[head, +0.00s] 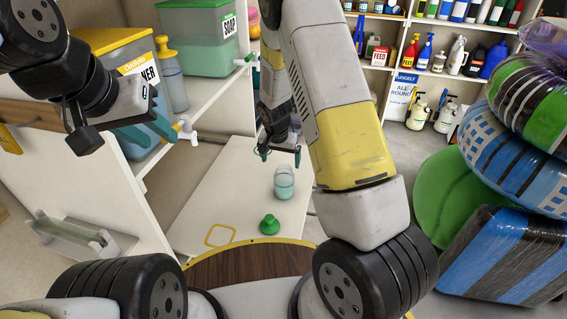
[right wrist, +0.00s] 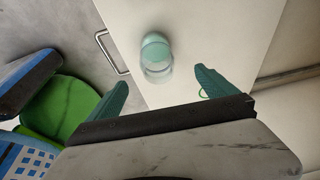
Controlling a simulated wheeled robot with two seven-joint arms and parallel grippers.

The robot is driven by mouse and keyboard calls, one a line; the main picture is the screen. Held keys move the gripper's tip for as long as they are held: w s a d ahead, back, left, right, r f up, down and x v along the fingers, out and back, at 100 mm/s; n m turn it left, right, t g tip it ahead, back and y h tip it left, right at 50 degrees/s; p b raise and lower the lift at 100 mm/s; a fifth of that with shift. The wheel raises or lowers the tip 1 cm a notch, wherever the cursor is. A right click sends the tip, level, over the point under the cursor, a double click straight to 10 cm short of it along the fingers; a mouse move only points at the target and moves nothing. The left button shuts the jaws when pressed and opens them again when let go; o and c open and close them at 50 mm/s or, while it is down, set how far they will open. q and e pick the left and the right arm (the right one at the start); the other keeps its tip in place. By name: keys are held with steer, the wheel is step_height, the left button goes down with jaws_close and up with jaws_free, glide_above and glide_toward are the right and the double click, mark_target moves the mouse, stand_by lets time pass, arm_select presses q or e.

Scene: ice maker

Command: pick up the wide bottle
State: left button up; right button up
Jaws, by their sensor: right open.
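The wide bottle (head: 284,183) is a short, pale teal, see-through jar. It stands upright on the white table in the head view, and it also shows in the right wrist view (right wrist: 156,58) from above. My right gripper (head: 280,155) is open and empty, above and just behind the bottle in the head view. In the right wrist view its two teal fingers (right wrist: 163,88) are spread apart, with the bottle beyond their tips and not touched. My left gripper (head: 161,141) is at the upper left, by the shelf unit, with its teal fingers apart and nothing seen between them.
A green cap-like piece (head: 269,224) and a yellow square outline (head: 220,236) are on the white table (head: 225,190). Teal dispensers with taps (head: 198,45) stand on the left shelves. Wrapped stacks and a green round object (head: 445,200) are at the right.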

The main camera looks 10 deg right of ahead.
mark_target(284, 173)
steer(key=x, duration=1.1)
steer(key=shift+w+d+f, duration=0.1)
steer(key=shift+d+f, duration=0.15)
steer(key=shift+d, duration=0.1)
steer(key=c, duration=1.7)
steer(key=shift+c, duration=0.5)
steer(key=shift+r, duration=0.2)
